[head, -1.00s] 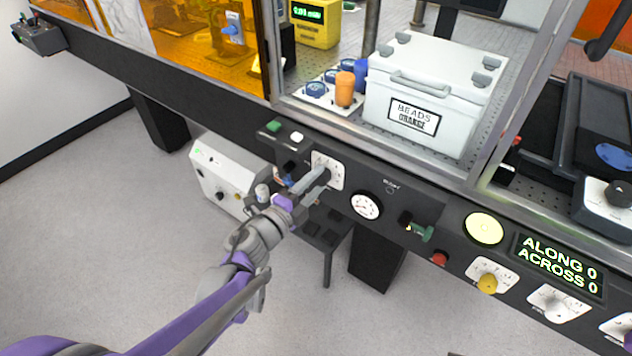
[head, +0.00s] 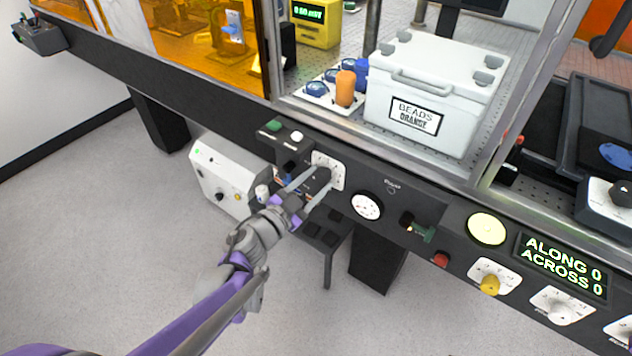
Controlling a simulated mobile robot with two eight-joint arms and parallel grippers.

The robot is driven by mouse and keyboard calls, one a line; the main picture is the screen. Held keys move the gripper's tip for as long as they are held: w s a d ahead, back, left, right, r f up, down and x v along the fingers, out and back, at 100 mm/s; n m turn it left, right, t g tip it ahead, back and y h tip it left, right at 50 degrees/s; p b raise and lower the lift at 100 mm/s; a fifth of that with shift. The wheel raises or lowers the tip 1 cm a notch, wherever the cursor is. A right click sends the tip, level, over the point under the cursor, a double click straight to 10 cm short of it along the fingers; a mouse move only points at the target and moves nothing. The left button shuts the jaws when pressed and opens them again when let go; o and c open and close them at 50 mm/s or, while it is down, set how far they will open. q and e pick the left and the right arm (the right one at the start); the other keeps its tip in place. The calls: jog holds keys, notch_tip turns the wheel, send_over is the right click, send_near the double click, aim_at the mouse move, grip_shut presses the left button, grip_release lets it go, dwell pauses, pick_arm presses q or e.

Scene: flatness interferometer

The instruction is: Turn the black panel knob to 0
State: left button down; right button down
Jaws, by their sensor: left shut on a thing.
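The black panel knob (head: 322,174) sits on a white scale plate (head: 336,166) on the dark front panel. My left gripper (head: 317,180) reaches it from the lower left. Its two fingers lie on either side of the knob and are shut on it. The fingers partly cover the knob and plate. The scale marks are too small to read, so I cannot tell the knob's setting. My right gripper is not in view.
Green and white buttons (head: 297,136) lie above left. A white BEADS box (head: 436,90) stands behind the panel.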

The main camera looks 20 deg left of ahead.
pick_arm(q)
jog(key=n, duration=0.5)
jog(key=shift+n, duration=0.4)
dwell(0.4)
jog(key=shift+c, duration=1.4)
grip_release()
jog(key=v, duration=1.1)
jog(key=shift+f+p, duration=0.15)
jog(key=shift+p, duration=0.3)
jog(key=shift+w+n, duration=0.15)
jog(key=shift+n, duration=0.15)
